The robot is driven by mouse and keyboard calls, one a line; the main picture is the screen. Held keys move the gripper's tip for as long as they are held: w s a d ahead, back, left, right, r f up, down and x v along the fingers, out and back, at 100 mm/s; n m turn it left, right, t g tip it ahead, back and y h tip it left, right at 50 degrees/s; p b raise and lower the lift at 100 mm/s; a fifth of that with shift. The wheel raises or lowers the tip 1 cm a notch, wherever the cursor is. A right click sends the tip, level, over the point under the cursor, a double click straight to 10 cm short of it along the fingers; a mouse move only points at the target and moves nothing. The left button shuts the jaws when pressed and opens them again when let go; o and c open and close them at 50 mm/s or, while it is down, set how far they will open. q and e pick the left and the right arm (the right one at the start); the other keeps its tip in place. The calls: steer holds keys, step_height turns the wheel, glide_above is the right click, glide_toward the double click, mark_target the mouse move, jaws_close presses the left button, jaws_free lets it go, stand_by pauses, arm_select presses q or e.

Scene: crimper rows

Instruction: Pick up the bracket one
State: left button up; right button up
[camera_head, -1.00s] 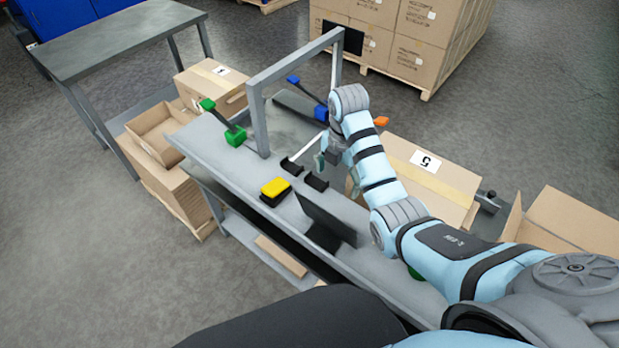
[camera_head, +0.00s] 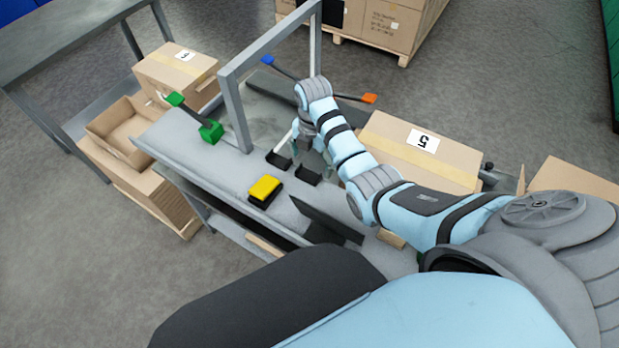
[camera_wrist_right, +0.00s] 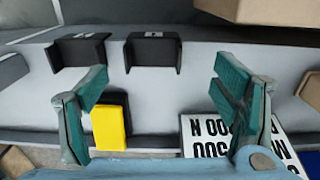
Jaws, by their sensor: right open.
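Two small black brackets lie side by side on the grey workbench (camera_head: 175,143). The left one (camera_head: 279,161) and the right one (camera_head: 308,175) are open, channel-like pieces. The right wrist view shows them too, left (camera_wrist_right: 80,52) and right (camera_wrist_right: 153,52), each with a small pale mark that I cannot read. My right gripper (camera_head: 312,150) hangs over the bench beside them. In the wrist view its teal fingers (camera_wrist_right: 165,85) are wide apart with nothing between their tips, and both brackets lie beyond them. My left gripper is not in view.
A yellow-and-black block (camera_head: 265,189) sits near the brackets. A dark tilted panel (camera_head: 325,220) stands nearer me; a white lettered sign (camera_wrist_right: 240,130) shows under the right finger. A grey frame (camera_head: 237,100) rises behind, with a green-ended lever (camera_head: 210,131). A box (camera_head: 415,150) is right.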

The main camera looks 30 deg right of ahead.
mark_target(309, 175)
steer(key=f, duration=0.2)
steer(key=f+b, duration=0.1)
steer(key=f, duration=0.1)
steer(key=w+f, duration=0.1)
steer(key=f, duration=0.1)
steer(key=shift+a+b, duration=0.3)
steer(key=shift+b, duration=0.05)
steer(key=shift+s, duration=0.15)
steer(key=shift+r, duration=0.1)
steer(key=shift+c, duration=0.9)
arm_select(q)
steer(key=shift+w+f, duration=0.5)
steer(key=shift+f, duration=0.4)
arm_select(e)
steer(key=c, duration=1.1)
steer(key=shift+o, duration=0.2)
